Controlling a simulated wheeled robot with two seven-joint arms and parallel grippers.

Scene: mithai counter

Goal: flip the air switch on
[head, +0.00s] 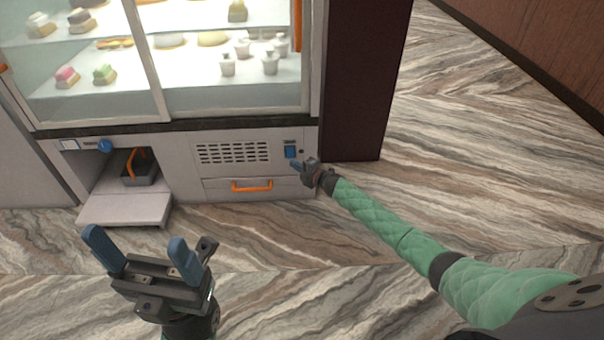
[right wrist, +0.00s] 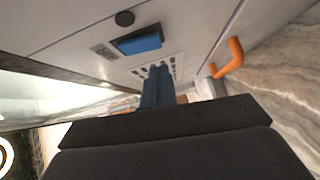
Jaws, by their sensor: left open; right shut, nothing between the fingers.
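The air switch is a blue rocker (head: 291,152) on the lower front panel of the display counter, right of the vent grille. In the right wrist view the blue switch (right wrist: 139,44) sits beside a small label and a round dark knob. My right gripper (head: 296,164) is shut and empty, its blue fingertips (right wrist: 155,80) close below the switch in the head view. I cannot tell if they touch the panel. My left gripper (head: 135,255) is open and empty, above the floor in front of the counter.
An orange drawer handle (head: 252,187) sticks out below the vent grille (head: 232,153). At left, a lowered flap (head: 125,209) fronts an open bay holding a dark box (head: 139,168) with an orange handle. A blue knob (head: 105,146) is above it. The floor at right is clear.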

